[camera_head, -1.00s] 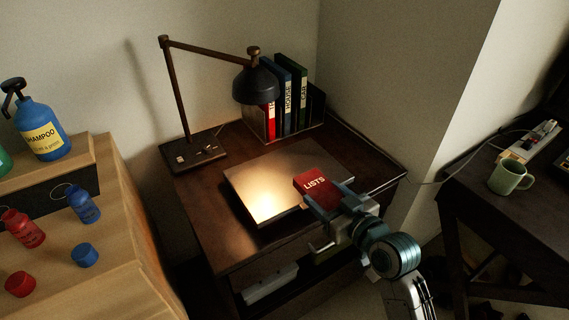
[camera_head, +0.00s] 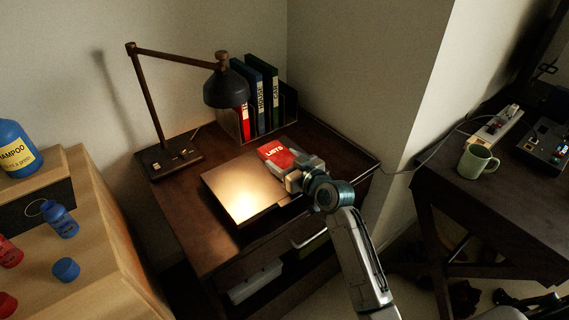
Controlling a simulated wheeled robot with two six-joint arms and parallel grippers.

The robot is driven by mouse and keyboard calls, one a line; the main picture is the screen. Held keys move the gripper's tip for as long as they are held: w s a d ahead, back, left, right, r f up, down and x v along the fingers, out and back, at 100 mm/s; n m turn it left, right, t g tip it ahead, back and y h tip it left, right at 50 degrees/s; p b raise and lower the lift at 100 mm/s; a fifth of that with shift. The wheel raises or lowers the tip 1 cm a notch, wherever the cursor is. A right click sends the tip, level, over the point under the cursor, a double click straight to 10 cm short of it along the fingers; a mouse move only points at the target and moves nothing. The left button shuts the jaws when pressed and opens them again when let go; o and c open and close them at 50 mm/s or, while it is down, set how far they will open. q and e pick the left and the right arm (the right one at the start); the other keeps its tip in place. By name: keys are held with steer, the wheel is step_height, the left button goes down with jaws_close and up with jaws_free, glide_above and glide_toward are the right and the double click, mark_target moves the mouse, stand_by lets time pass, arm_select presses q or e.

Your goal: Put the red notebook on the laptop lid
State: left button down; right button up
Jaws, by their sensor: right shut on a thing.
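The red notebook (camera_head: 274,153), marked LISTS, is over the right back part of the closed laptop (camera_head: 241,191). I cannot tell whether it touches the lid or hovers just above it. My right gripper (camera_head: 289,163) is shut on the notebook's near right edge, and the arm comes in from the lower right. The laptop lies flat on the dark wooden desk, its lid lit by the lamp. My left gripper is not in view.
A desk lamp (camera_head: 226,87) overhangs the back of the desk (camera_head: 196,230). Upright binders (camera_head: 262,92) stand behind the notebook. A green mug (camera_head: 477,162) is on the right table. A wooden cabinet with bottles stands at the left.

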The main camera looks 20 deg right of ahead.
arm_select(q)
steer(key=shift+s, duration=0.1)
arm_select(e)
steer(key=shift+f, duration=0.6)
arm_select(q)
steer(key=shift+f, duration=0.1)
arm_select(e)
steer(key=shift+f, duration=0.1)
steer(key=o, duration=1.1)
steer(key=shift+c, duration=0.2)
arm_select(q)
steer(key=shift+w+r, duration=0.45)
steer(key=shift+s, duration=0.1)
arm_select(e)
steer(key=shift+s+d, duration=0.1)
steer(key=shift+s, duration=0.1)
steer(key=v, duration=0.3)
steer(key=shift+s, duration=0.2)
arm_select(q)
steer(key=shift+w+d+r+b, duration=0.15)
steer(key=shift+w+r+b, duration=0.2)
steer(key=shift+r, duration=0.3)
arm_select(e)
steer(key=v, duration=0.8)
steer(key=shift+s, duration=0.15)
